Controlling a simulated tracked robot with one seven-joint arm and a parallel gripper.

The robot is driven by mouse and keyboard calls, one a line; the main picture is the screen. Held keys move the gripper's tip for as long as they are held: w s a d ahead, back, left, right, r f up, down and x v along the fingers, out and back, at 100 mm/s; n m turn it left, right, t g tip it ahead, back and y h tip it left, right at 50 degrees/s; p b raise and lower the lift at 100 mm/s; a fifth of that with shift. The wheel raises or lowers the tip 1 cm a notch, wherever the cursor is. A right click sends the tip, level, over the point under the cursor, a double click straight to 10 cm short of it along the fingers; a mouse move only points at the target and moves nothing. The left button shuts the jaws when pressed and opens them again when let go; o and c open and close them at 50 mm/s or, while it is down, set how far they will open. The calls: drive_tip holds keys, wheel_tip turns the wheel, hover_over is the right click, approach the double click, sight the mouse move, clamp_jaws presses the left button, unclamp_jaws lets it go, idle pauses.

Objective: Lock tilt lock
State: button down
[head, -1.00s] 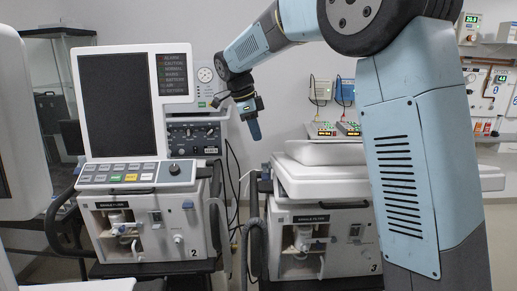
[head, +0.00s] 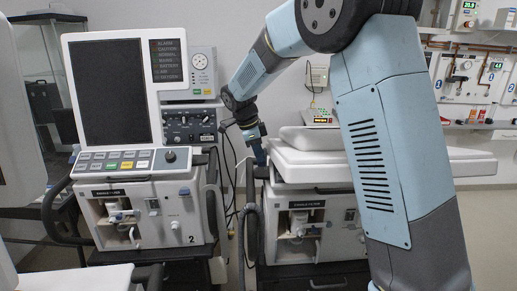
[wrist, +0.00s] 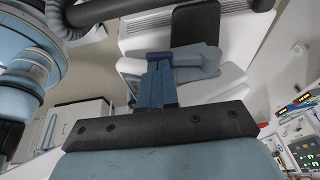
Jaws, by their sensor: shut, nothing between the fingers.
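My gripper (head: 260,158) is shut and empty, pointing down at the upper left edge of ventilator 3 (head: 315,195). In the wrist view its blue fingers (wrist: 158,80) are pressed together. Just beyond and to the right of the fingertips is a grey-blue lever-like part (wrist: 197,62), beside a dark block (wrist: 195,22) on the white housing. This part may be the tilt lock, but I cannot be sure. The fingertips overlap its left end in the picture, and I cannot tell whether they touch. In the head view I cannot make this part out behind my gripper.
Ventilator 2 (head: 150,212) with its large dark screen (head: 108,92) stands to the left. A dark handle (head: 251,215) runs down the left of ventilator 3. Wall panels (head: 470,75) are at right.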

drive_tip(key=shift+f, duration=0.1)
drive_tip(key=shift+s+f, duration=0.15)
drive_tip(key=shift+f, duration=0.55)
drive_tip(key=shift+s+f, duration=0.1)
drive_tip(key=shift+f, duration=0.55)
drive_tip(key=shift+r, duration=0.2)
drive_tip(key=shift+r, duration=0.8)
